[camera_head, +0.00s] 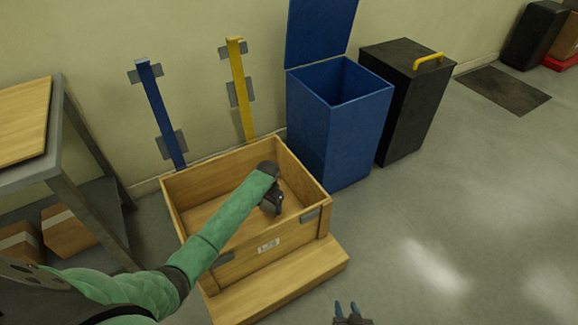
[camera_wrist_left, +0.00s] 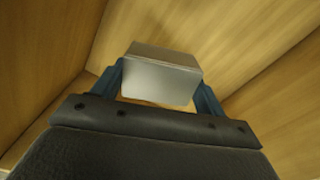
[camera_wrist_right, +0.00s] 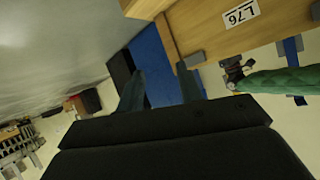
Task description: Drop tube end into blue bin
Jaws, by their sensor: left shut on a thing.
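The blue bin (camera_head: 335,140) stands against the wall behind the wooden crate, with its lid (camera_head: 318,32) raised. Its visible inside looks empty. My left gripper (camera_head: 278,205) is inside the wooden crate (camera_head: 180,205), pointing down. In the left wrist view it is shut on a grey, square-edged metal piece, which I take for the tube end (camera_wrist_left: 162,78). The arm and gripper hide this piece in the head view. My right gripper (camera_head: 352,311) is at the bottom edge of the head view. In the right wrist view its fingers (camera_wrist_right: 160,90) are apart and empty.
A black bin (camera_head: 408,105) with a yellow handle stands right of the blue bin. Blue (camera_head: 160,110) and yellow (camera_head: 241,90) posts rise behind the crate. A grey table (camera_head: 55,150) is at the left.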

